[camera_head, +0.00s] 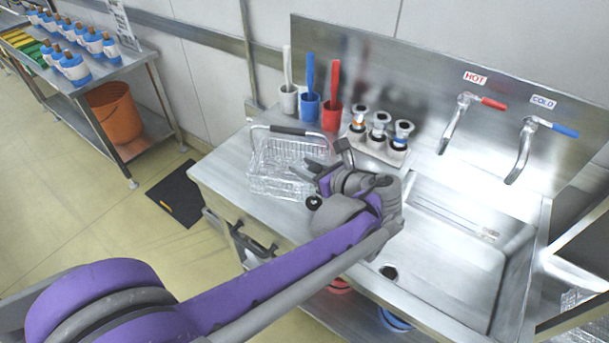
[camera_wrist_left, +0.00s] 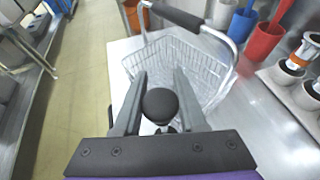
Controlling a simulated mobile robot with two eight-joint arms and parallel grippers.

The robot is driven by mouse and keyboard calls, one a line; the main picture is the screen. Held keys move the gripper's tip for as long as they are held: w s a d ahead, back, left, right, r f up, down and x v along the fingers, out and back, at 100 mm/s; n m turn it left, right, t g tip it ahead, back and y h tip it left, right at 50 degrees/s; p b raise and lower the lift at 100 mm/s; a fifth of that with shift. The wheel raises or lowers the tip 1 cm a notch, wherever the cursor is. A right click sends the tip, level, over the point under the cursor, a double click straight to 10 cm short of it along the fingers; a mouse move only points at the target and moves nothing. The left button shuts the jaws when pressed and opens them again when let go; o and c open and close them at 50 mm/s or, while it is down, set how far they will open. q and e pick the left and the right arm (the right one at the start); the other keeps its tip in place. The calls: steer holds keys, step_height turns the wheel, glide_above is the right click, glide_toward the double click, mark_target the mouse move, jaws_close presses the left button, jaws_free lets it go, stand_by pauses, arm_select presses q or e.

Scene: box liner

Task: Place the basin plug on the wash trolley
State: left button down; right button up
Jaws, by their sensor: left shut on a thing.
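The basin plug (camera_wrist_left: 160,105) is a dark, rounded piece between the fingers of my left gripper (camera_wrist_left: 160,101) in the left wrist view. The fingers are shut on it; its lower part is mostly hidden. In the head view my left gripper (camera_head: 322,184) is over the steel counter, at the front right of the wire basket. A small black round thing (camera_head: 314,202) beside it looks like the plug. A steel shelf unit (camera_head: 134,58) at the upper left may be the wash trolley; I cannot tell for sure. My right gripper is not in view.
The wire basket (camera_head: 262,180) stands on the counter (camera_head: 222,168), its handle raised. Behind are white, blue and red cups (camera_head: 331,116) with brushes, and a rack of bottles (camera_head: 378,148). The sink (camera_head: 450,265) is at right. An orange bucket (camera_head: 112,112) is on the unit's lower shelf.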

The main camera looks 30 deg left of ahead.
arm_select(q)
steer(key=shift+f, duration=1.55)
steer(key=shift+f, duration=0.2)
steer(key=shift+c, duration=2.3)
jaws_free()
steer(key=shift+r, duration=0.15)
